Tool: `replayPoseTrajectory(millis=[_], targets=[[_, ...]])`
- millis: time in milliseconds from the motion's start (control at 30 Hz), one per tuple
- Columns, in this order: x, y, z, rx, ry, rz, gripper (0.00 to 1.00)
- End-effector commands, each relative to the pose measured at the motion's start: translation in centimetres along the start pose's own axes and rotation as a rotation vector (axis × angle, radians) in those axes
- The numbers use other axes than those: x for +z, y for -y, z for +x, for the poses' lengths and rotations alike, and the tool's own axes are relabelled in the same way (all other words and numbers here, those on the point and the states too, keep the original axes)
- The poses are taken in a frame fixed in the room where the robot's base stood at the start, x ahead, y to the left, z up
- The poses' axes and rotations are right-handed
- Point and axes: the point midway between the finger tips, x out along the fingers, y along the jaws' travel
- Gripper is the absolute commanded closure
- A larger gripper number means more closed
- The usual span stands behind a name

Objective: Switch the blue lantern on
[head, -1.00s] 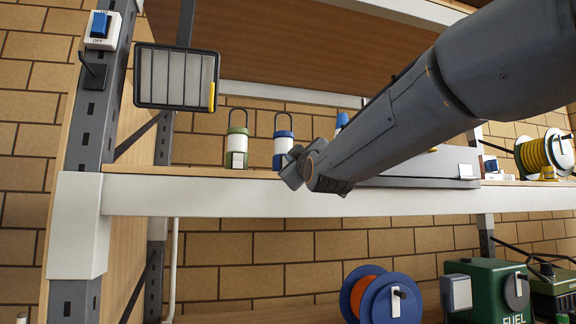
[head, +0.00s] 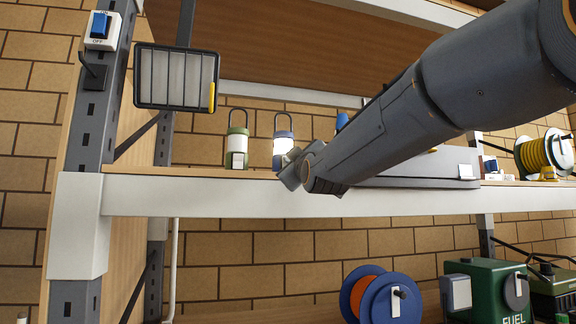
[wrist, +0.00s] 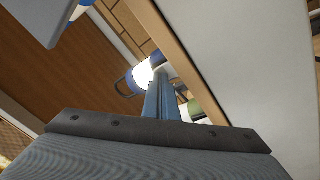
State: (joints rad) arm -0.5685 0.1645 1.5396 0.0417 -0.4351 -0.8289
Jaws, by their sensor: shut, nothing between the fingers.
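The blue lantern (head: 283,147) stands upright on the shelf, with a blue cap, a white body and a wire handle. In the wrist view the blue lantern (wrist: 146,76) has a bright white body that looks lit. My gripper (head: 290,172) is at its lower right front and hides part of its base. In the wrist view my gripper's fingers (wrist: 161,82) are together and empty, with the tips at the lantern's body. I cannot tell whether they touch it. The lantern's switch is hidden behind the fingers.
A green lantern (head: 237,147) stands close to the left of the blue one. A floodlight (head: 176,78) and a blue ON/OFF switch (head: 101,27) are at the left post. The shelf's white front beam (head: 220,196) runs below my gripper. A yellow cable reel (head: 540,155) is far right.

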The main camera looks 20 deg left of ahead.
Motion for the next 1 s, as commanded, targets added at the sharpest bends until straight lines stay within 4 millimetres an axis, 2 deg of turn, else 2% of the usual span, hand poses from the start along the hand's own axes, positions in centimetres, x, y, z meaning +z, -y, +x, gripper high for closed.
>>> replayPoseTrajectory(millis=[167,1000], targets=[[0.0,0.0,-0.5,-0.001,0.001,0.0,1.0],[-1.6,-1.6,-7.8,-0.001,0.001,0.001,1.0]])
